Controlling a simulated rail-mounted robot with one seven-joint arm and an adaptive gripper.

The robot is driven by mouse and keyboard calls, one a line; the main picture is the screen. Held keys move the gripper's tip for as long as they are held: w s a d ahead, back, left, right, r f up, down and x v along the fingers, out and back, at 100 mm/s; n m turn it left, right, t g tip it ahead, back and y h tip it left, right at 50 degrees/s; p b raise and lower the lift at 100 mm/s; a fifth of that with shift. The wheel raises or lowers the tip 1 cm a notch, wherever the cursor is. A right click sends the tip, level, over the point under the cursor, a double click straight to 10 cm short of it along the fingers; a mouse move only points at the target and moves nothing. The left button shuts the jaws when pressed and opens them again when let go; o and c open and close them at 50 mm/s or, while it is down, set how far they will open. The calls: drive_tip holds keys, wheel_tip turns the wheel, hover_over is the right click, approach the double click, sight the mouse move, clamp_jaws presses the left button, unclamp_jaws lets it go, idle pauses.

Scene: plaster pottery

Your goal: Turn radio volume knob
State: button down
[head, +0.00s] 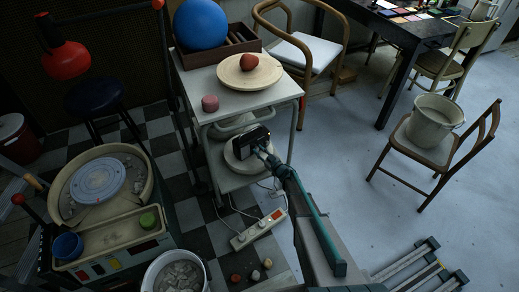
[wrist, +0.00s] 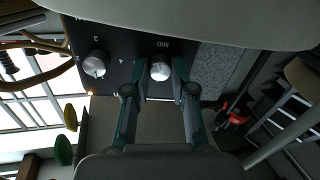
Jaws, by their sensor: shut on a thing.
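The radio shows in the wrist view as a dark front panel (wrist: 125,55) with a grey mesh part. In the head view, a dark box that looks like the radio (head: 247,142) is on the lower shelf of the white stand. My gripper (wrist: 160,66) has its two fingers on either side of a silver knob (wrist: 160,71) under the upside-down word "MID" and is shut on it. Another silver knob (wrist: 95,66), with numbers around it, stands apart to the left. I cannot tell which is the volume knob.
The white stand (head: 232,78) has a shelf above the radio, with a stand leg close to my arm. A power strip (head: 258,228) with cables lies on the floor below.

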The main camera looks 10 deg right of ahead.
drive_tip(key=shift+m+p, duration=1.05)
drive_tip(key=shift+m, duration=1.25)
drive_tip(key=c, duration=1)
unclamp_jaws()
drive_tip(key=shift+o, duration=0.2)
drive_tip(key=shift+d, duration=0.1)
drive_tip(key=v, duration=1.2)
drive_tip(key=shift+f, duration=0.1)
